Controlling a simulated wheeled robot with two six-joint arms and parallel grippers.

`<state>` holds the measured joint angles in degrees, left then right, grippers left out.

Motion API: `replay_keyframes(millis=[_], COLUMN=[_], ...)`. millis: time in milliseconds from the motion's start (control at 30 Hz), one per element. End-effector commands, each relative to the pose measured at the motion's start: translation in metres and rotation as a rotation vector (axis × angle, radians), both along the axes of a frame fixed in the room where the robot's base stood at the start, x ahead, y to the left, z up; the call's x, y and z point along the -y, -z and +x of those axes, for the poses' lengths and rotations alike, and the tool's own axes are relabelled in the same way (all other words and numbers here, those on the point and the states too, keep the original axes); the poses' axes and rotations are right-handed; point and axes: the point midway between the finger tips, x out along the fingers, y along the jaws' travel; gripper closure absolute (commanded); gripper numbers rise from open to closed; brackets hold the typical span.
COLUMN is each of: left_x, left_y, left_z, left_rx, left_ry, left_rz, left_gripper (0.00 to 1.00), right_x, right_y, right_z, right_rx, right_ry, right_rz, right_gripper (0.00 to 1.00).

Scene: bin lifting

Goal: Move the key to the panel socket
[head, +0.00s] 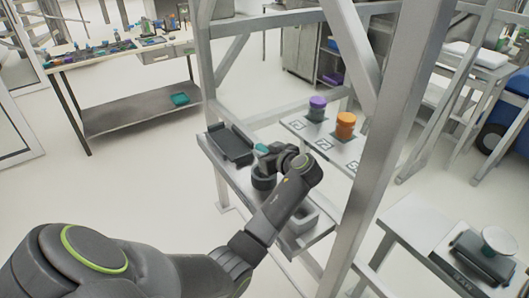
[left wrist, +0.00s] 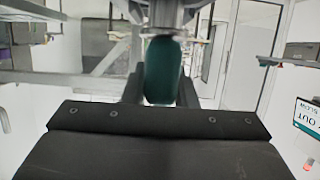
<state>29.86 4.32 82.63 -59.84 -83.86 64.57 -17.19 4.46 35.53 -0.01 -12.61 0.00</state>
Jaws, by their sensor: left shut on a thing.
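My left gripper (head: 265,157) reaches between the metal frame posts, over a grey shelf (head: 228,172). It is shut on a teal rounded piece, which I take to be the key (head: 262,148). In the left wrist view the key (left wrist: 163,70) stands upright between the two dark fingers. A pale panel (head: 297,126) with dark marks lies to the right of the gripper, apart from it. It carries a purple knob (head: 317,108) and an orange knob (head: 345,125). I cannot make out the socket. My right gripper is not in view.
A black tray (head: 232,147) lies on the shelf, left of the gripper. A thick metal post (head: 385,150) stands right of my arm. A side table (head: 415,222) at lower right holds a black device. A workbench (head: 120,58) stands back left. Open floor lies left.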

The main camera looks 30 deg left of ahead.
Motion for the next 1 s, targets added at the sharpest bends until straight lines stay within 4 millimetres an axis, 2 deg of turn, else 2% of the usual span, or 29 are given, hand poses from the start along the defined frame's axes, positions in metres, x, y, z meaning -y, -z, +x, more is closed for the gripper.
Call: replay_keyframes(millis=[1000], left_x=[0.0], left_y=[0.021], left_z=[0.0], left_rx=[0.001], left_ry=[0.0], left_rz=[0.001], left_gripper=[1.0], right_x=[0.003], right_y=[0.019], right_z=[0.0], right_rx=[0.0], right_ry=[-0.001], right_rz=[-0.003], right_gripper=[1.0])
